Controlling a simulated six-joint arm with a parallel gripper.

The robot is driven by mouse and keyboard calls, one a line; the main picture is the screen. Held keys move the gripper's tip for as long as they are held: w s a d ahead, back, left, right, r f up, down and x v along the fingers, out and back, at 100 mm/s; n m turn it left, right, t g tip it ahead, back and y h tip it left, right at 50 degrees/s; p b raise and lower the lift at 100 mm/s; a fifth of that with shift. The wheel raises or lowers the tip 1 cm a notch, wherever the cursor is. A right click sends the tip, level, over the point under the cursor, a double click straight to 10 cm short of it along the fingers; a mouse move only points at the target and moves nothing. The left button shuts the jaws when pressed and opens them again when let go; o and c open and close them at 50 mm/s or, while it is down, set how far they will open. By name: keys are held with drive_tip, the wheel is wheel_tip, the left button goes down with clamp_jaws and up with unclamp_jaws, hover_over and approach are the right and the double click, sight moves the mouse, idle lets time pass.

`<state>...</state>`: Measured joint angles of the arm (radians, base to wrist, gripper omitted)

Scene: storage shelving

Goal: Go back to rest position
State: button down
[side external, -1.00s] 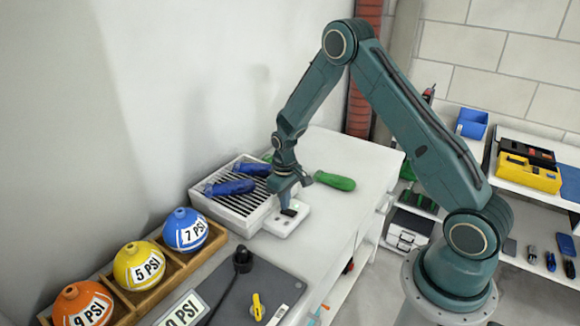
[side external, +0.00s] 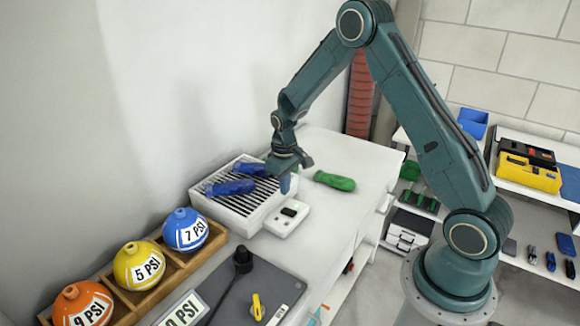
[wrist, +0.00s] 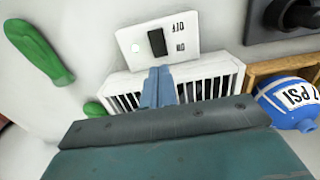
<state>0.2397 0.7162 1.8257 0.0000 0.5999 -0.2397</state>
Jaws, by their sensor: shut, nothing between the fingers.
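My gripper (side external: 286,186) is shut and empty. In the side external view it hangs in the air above the white switch box (side external: 288,217) and the slatted rack (side external: 243,203), apart from both. The slatted rack (wrist: 213,68) is partly hidden behind the gripper.
Blue-handled screwdrivers (side external: 230,187) lie on the rack. A green handle (side external: 334,181) lies on the white bench. Orange, yellow and blue PSI balls (side external: 139,266) sit in a wooden holder. A grey panel (side external: 215,285) with a yellow knob is at the front. Shelving stands at right.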

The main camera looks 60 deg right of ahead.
drive_tip(key=shift+r, duration=0.3)
drive_tip(key=s+a+r+t, duration=0.1)
drive_tip(key=s+a+r, duration=0.3)
drive_tip(key=r, duration=0.6)
drive_tip(key=s+a+r+t, duration=0.2)
drive_tip(key=s+r, duration=0.3)
drive_tip(key=r, duration=0.5)
drive_tip(key=s+a+r+t, duration=0.1)
drive_tip(key=s+a+r, duration=0.1)
drive_tip(key=s, duration=0.7)
drive_tip(key=s+a+r+t, duration=0.1)
drive_tip(key=s+a+r, duration=0.2)
drive_tip(key=s, duration=0.6)
drive_tip(key=shift+r+t, duration=0.3)
drive_tip(key=shift+r, duration=0.35)
